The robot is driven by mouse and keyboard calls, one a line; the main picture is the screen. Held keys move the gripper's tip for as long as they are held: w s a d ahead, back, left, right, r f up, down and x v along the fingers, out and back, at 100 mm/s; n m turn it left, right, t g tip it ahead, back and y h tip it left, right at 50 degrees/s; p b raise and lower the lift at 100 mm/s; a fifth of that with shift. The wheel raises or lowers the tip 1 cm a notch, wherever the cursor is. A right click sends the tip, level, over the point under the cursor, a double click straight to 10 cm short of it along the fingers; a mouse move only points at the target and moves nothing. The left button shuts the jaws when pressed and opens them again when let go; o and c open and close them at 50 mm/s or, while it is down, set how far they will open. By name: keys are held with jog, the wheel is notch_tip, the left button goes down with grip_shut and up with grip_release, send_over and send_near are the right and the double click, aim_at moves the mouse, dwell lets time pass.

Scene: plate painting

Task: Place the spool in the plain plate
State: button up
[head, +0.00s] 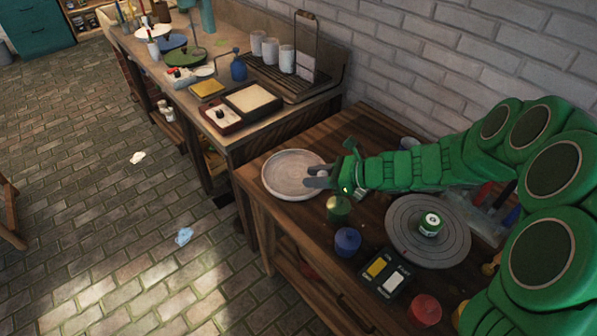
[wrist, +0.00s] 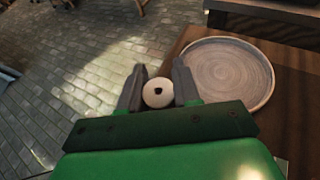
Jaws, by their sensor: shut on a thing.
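The plain plate (head: 283,172) is a pale round dish with a low rim, lying on the dark wooden table. It also shows in the wrist view (wrist: 232,75), right of my fingers, and looks empty there. My gripper (head: 312,178) overlaps the plate's right side in the head view. The spool is not clearly visible in the head view. I cannot tell its height above the table.
A grey turntable (head: 402,238) bears a green and white round item (head: 430,223). Green (head: 338,208), blue (head: 347,241) and red (head: 424,310) jars and a switch box (head: 384,275) stand along the table's front. A cluttered workbench (head: 270,118) adjoins behind.

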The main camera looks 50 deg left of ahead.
jog(key=w+a+f, duration=0.2)
jog(key=a+f, duration=0.1)
jog(key=w+a+f, duration=0.2)
jog(key=a, duration=0.2)
jog(key=w+a+f, duration=0.2)
jog(key=a+f, duration=0.1)
jog(key=shift+w+a+f, duration=0.3)
jog(key=shift+w+f, duration=0.05)
jog(key=shift+w, duration=0.05)
jog(key=shift+w+a+f, duration=0.25)
jog(key=shift+a+f, duration=0.2)
jog(key=shift+f, duration=1.6)
jog(key=shift+f, duration=0.2)
jog(key=o, duration=1)
jog(key=shift+r, duration=0.1)
jog(key=shift+w+d+r, duration=0.1)
jog(key=shift+r, duration=0.05)
jog(key=v, duration=1.1)
jog(key=shift+w+d+r, duration=0.15)
jog(key=shift+d+r, duration=0.05)
jog(key=shift+d, duration=0.1)
